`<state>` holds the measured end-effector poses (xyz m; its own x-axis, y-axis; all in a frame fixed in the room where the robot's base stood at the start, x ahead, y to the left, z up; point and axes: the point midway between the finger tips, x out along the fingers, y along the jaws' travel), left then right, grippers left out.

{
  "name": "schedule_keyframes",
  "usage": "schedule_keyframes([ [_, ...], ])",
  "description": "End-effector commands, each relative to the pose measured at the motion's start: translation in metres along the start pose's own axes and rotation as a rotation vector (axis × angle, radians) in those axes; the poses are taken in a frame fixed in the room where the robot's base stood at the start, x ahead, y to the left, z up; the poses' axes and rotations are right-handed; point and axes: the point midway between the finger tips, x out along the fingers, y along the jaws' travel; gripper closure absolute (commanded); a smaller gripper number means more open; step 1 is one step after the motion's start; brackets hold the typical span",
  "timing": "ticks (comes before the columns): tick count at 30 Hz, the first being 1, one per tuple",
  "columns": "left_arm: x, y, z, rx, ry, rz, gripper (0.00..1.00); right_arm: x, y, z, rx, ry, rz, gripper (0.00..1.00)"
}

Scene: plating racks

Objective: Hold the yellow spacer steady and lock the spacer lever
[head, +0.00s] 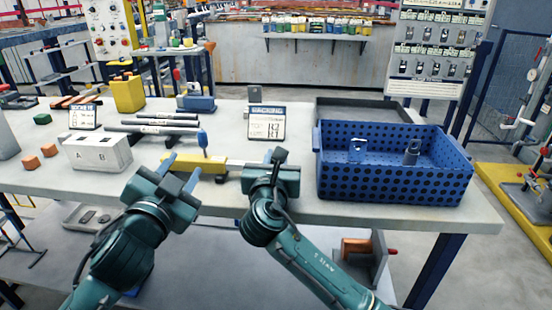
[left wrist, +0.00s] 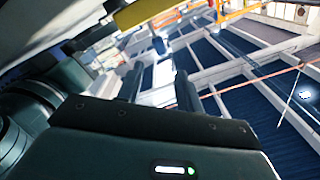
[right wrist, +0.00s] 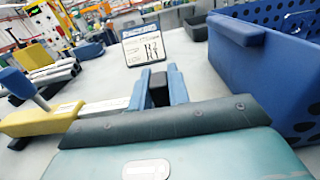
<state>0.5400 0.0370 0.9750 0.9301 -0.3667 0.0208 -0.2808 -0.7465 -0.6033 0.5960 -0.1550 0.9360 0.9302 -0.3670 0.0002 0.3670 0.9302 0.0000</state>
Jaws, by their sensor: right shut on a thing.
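The yellow spacer (head: 180,162) lies on the bench near its front edge. A pale bar (right wrist: 105,107) runs from it toward my right gripper. The spacer lever (head: 203,140) has a blue knob and stands roughly upright at the spacer; in the right wrist view (right wrist: 16,83) it is at the left. My left gripper (head: 180,171) is open and empty, just in front of the spacer. In the left wrist view the spacer (left wrist: 145,11) is at the top, apart from the fingers. My right gripper (right wrist: 158,90) is shut on a dark block at the bar's right end.
A blue perforated crate (head: 390,190) stands right of my right gripper. A sign (head: 267,122) stands behind. Grey rods (head: 150,129), a white block marked A and B (head: 97,153) and a yellow bin (head: 127,94) are on the left.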

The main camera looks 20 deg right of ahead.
Motion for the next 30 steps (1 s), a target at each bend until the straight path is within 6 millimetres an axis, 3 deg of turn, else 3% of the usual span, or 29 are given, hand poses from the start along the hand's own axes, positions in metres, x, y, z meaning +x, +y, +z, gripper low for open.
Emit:
schedule_keyframes([
  [2, 0.0, 0.0, 0.0, 0.0, 0.0, 0.0, 0.64, 0.0, 0.0, 0.0, 0.0, 0.001, 0.0, 1.0],
  [6, 0.003, -0.002, 0.004, -0.022, -0.015, 0.008, 0.76, 0.0, 0.0, 0.0, 0.0, 0.001, 0.0, 1.0],
  [11, 0.019, -0.008, 0.029, -0.164, -0.1, 0.06, 0.89, 0.0, 0.0, 0.0, 0.0, 0.001, 0.001, 1.0],
  [15, 0.036, -0.018, 0.059, -0.403, -0.213, 0.137, 1.0, 0.0, 0.0, 0.0, 0.0, 0.001, 0.001, 1.0],
  [21, 0.053, -0.033, 0.087, -0.809, -0.338, 0.26, 1.0, 0.0, 0.0, 0.0, 0.0, 0.001, 0.001, 1.0],
  [30, 0.06, -0.058, 0.085, -1.487, -0.414, 0.505, 1.0, 0.0, 0.0, 0.0, 0.0, 0.001, 0.0, 1.0],
])
